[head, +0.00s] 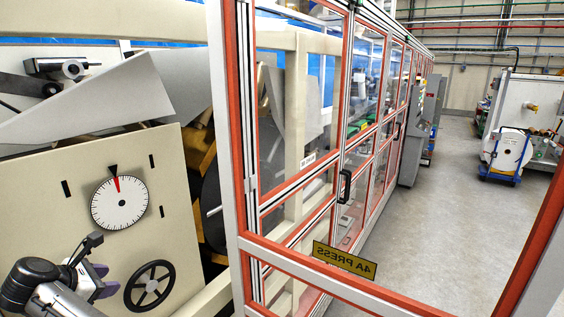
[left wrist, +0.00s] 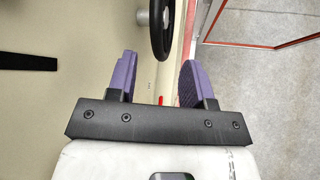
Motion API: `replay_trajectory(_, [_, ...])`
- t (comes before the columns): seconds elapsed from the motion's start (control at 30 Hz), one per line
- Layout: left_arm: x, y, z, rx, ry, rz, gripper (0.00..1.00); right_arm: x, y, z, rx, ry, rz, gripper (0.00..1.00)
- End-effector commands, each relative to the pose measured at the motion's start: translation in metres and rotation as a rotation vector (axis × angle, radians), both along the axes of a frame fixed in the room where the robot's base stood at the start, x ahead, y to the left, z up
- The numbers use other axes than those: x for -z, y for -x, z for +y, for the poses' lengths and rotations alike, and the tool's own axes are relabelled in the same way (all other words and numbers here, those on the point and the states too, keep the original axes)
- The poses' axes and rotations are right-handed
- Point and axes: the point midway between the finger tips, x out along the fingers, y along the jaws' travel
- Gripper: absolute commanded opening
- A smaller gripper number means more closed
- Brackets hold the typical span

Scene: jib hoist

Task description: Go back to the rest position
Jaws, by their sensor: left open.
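My left gripper (head: 104,280) is at the lower left of the head view, in front of the beige panel (head: 60,200) and left of the black handwheel (head: 149,286). Its purple fingers are apart with nothing between them. In the left wrist view the open gripper (left wrist: 158,75) points toward the beige panel (left wrist: 60,100). Part of the handwheel (left wrist: 160,30) shows beyond the fingertips, and the gripper looks apart from it. My right gripper is in neither view.
A white dial (head: 119,202) with a red pointer near its top is above the handwheel. A red-and-grey guard frame (head: 245,160) with clear panes stands to the right. A yellow sign (head: 344,260) hangs on its lower rail. Open grey floor (head: 440,220) lies beyond.

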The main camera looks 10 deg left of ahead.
Motion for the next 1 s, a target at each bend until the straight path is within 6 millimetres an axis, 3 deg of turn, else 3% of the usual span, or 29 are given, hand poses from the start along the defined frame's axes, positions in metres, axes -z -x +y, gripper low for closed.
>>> replay_trajectory(0.2, [-0.006, -0.003, 0.006, 0.193, -0.289, -0.061, 0.47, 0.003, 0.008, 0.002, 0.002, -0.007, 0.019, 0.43])
replay_trajectory(0.33, [-0.023, 0.004, 0.017, 0.296, -0.554, -0.121, 0.47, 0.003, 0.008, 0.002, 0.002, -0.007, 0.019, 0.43])
replay_trajectory(0.47, [-0.070, 0.013, 0.021, 0.380, -0.900, -0.172, 0.47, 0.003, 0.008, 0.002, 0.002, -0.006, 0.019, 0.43])
replay_trajectory(0.6, [-0.135, 0.026, 0.016, 0.427, -1.270, -0.194, 0.47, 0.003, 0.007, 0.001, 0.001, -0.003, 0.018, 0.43])
replay_trajectory(0.7, [-0.171, 0.037, 0.002, 0.467, -1.527, -0.169, 0.47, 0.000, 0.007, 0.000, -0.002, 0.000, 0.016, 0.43])
replay_trajectory(0.8, [-0.190, 0.044, -0.020, 0.529, -1.746, -0.122, 0.47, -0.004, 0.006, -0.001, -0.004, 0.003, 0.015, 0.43])
replay_trajectory(0.9, [-0.194, 0.047, -0.050, 0.613, -1.931, -0.074, 0.47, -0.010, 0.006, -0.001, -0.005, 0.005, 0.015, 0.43])
replay_trajectory(1.0, [-0.184, 0.047, -0.084, 0.716, -2.068, -0.043, 0.47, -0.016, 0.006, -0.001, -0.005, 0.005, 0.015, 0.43])
